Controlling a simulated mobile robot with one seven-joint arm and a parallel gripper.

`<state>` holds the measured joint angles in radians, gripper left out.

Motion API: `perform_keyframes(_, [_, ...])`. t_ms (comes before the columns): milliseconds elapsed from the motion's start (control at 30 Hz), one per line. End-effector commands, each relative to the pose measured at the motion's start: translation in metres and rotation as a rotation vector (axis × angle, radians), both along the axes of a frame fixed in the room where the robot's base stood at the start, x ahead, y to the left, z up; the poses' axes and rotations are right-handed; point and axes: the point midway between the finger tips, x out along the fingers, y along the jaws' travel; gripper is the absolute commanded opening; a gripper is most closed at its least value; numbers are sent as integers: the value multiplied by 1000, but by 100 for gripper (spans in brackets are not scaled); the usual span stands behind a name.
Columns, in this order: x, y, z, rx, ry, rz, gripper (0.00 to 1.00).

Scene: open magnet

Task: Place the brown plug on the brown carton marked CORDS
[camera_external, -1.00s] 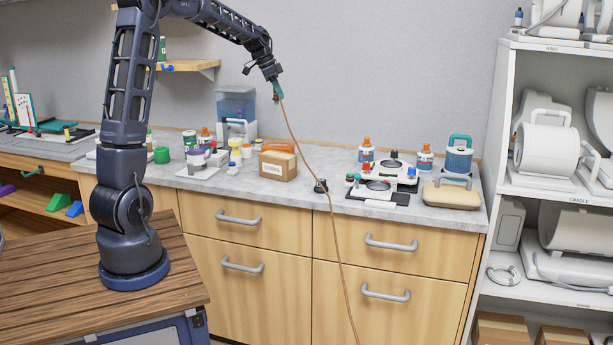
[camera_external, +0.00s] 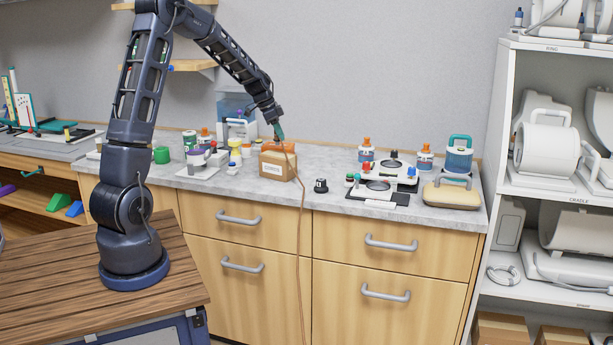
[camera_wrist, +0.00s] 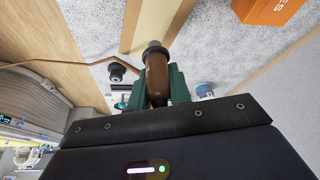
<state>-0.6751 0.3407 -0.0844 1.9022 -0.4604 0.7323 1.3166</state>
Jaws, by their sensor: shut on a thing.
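The brown plug (camera_wrist: 156,75) is between the green fingers of my gripper (camera_wrist: 157,92), which is shut on it. In the external view my gripper (camera_external: 279,131) is just above the brown carton (camera_external: 265,167), whose label faces the front. The plug is small there, close over the carton's top; I cannot tell whether they touch. A tan surface (camera_wrist: 147,25) beyond the plug in the wrist view appears to be the carton. The plug's brown cord (camera_external: 301,215) hangs down over the drawers.
An orange box (camera_external: 279,147) stands close behind the carton, also in the wrist view (camera_wrist: 268,8). A black round piece (camera_external: 320,186) sits to the right. Several bottles (camera_external: 235,150) stand to the left.

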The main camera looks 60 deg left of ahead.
Motion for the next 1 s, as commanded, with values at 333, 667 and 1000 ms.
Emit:
perform_keyframes(333, [0,0,-40,0,1,0,0])
perform_keyframes(667, [0,0,-41,0,0,0,0])
perform_keyframes(1000, [0,0,-42,1,0,0,42])
